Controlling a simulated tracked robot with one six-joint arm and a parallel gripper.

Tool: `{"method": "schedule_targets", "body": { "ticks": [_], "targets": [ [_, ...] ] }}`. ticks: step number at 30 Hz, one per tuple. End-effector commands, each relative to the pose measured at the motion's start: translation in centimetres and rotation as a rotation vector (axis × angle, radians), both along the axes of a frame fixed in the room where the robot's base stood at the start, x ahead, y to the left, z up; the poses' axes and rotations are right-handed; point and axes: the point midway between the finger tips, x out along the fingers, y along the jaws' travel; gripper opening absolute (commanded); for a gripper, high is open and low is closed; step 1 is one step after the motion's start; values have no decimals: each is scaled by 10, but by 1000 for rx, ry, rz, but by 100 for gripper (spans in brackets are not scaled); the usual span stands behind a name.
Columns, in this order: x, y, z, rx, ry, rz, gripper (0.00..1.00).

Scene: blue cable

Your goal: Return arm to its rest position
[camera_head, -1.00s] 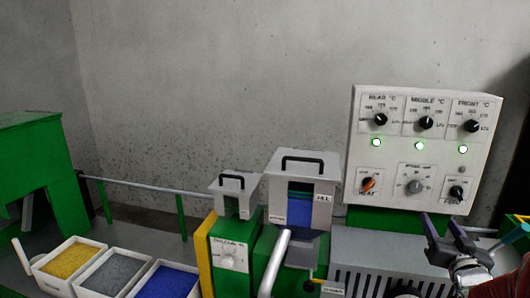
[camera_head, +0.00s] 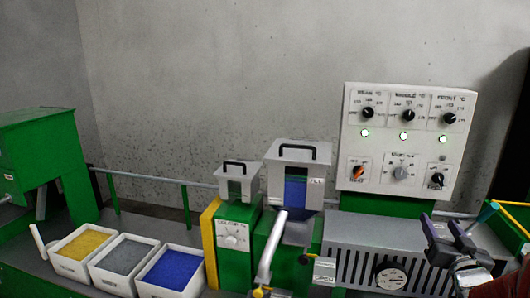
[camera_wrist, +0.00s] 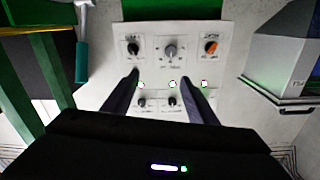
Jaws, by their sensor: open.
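My gripper (camera_head: 455,232) shows at the lower right of the head view, in front of the grey slatted machine housing. Its two dark fingers are apart, with nothing seen between them. In the wrist view my gripper (camera_wrist: 160,82) also has its fingers spread, with the white control panel (camera_wrist: 190,28) beyond them, upside down. The same control panel (camera_head: 385,190) stands upright at the right in the head view, with several black knobs, an orange knob and three lit green lamps.
Trays of yellow (camera_head: 80,245), grey (camera_head: 122,262) and blue (camera_head: 172,272) granules stand at lower left. A hopper with blue content (camera_head: 295,188) and a green dosing unit (camera_head: 232,240) stand mid-view. The slatted housing (camera_head: 400,240) is below the panel. A green machine (camera_head: 45,160) is at far left.

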Motion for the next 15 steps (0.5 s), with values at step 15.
{"method": "schedule_targets", "body": {
  "ticks": [15],
  "targets": [
    [-15, -20, -59, -9, 242, -97, 53]
  ]
}}
